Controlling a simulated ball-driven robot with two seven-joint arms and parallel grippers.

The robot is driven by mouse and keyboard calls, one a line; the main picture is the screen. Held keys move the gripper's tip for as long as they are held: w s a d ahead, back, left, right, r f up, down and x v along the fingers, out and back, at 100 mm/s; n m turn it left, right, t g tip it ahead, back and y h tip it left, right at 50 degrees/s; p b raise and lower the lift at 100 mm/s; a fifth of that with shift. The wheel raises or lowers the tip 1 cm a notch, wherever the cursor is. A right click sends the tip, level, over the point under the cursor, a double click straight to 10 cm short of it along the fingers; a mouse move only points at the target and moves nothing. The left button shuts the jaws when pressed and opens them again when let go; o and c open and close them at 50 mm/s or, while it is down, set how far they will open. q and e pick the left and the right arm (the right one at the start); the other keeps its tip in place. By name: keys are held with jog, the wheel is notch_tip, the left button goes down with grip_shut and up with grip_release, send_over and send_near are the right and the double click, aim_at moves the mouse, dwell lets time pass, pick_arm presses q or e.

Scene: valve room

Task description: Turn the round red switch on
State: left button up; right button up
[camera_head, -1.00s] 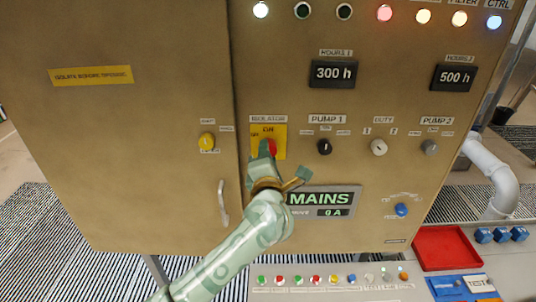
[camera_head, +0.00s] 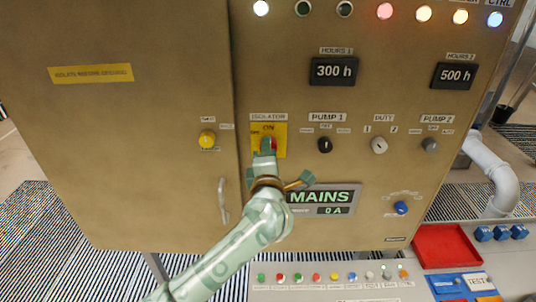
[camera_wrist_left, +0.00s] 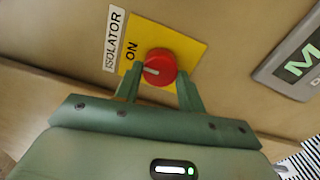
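The round red switch (camera_wrist_left: 161,67) sits on a yellow plate (camera_wrist_left: 195,46) marked ON, beside an ISOLATOR label. A white line on the switch points left in the left wrist view, roughly to the ON side. In the head view the switch (camera_head: 273,142) is partly hidden by my left gripper (camera_head: 267,148). In the left wrist view my left gripper (camera_wrist_left: 160,80) has its fingers apart, one on each side of the switch and very close to it. I cannot tell whether they touch it. My right gripper is not in view.
The brown cabinet front carries a yellow knob (camera_head: 207,139), a PUMP 1 knob (camera_head: 325,145) and a MAINS display (camera_head: 322,199) reading 0 A. A door handle (camera_head: 223,201) stands out at lower left. A ledge with several small buttons and a red tray (camera_head: 445,246) lies below.

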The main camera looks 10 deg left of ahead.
pick_arm(q)
jog(key=o, duration=0.4)
jog(key=s+d+b, duration=0.1)
jog(key=s, duration=0.4)
jog(key=s+d+b, duration=0.1)
jog(key=s, duration=0.4)
jog(key=s+d+b, duration=0.1)
jog(key=s, duration=0.5)
jog(key=shift+d+f, duration=0.15)
jog(key=shift+f, duration=0.05)
